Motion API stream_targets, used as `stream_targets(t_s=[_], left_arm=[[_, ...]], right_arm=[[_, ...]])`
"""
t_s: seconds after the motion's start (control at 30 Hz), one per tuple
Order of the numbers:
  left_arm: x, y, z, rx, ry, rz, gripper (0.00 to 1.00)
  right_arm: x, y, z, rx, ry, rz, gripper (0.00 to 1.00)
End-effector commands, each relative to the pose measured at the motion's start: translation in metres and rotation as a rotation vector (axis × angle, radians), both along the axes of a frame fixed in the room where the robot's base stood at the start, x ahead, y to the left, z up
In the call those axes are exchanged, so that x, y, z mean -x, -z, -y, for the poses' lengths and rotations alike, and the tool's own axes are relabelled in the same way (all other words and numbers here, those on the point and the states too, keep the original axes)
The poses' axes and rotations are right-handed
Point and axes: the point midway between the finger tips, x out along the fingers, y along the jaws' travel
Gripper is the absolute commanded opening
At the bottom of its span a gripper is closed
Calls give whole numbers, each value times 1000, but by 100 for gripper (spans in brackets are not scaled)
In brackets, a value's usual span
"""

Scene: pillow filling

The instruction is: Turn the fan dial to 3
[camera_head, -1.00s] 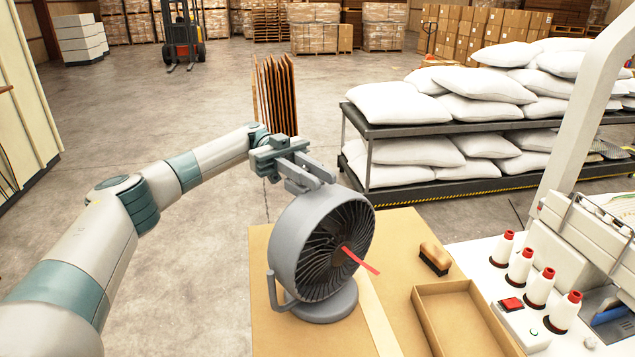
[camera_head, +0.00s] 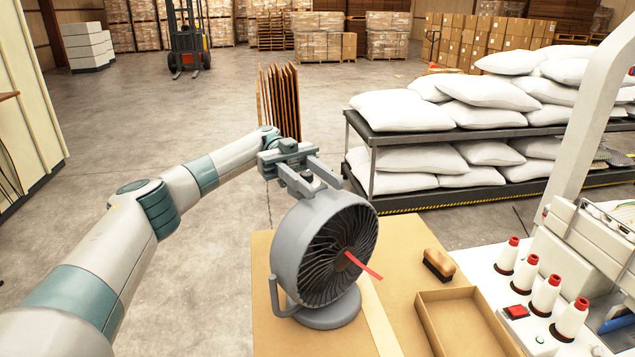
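The grey round fan (camera_head: 288,250) stands on the table, its grille turned to the right, with a red ribbon (camera_head: 364,264) at its centre. My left gripper (camera_head: 311,181) is at the top rear of the fan housing. Its two fingers are spread apart, one on each side of a small grey part on top of the fan. That part may be the dial; its markings cannot be read and it is mostly hidden by the fingers. I cannot tell if the fingers touch it. My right gripper is not in view.
The tan table (camera_head: 405,235) holds a wooden-backed brush (camera_head: 438,264) and an open shallow box (camera_head: 465,322). A white machine with several red-capped thread cones (camera_head: 545,294) stands at the right. Racks of white pillows (camera_head: 400,110) are behind. Floor at left is clear.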

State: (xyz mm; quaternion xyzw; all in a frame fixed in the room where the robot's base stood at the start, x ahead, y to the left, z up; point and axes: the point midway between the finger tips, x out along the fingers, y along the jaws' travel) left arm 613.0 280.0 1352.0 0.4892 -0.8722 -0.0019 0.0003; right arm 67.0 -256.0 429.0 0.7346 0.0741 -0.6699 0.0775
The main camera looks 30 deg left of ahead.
Motion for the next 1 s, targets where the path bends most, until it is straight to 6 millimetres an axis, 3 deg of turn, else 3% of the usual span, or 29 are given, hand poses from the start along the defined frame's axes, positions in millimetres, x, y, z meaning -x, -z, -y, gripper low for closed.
stream_targets(t_s=[0.37,0.6,1.0], left_arm=[[0,-10,0,2,-2,3,40],[0,-38,2,1,2,5,40],[9,-80,74,0,4,4,40]], right_arm=[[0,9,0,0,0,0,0],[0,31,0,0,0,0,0],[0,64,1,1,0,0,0]])
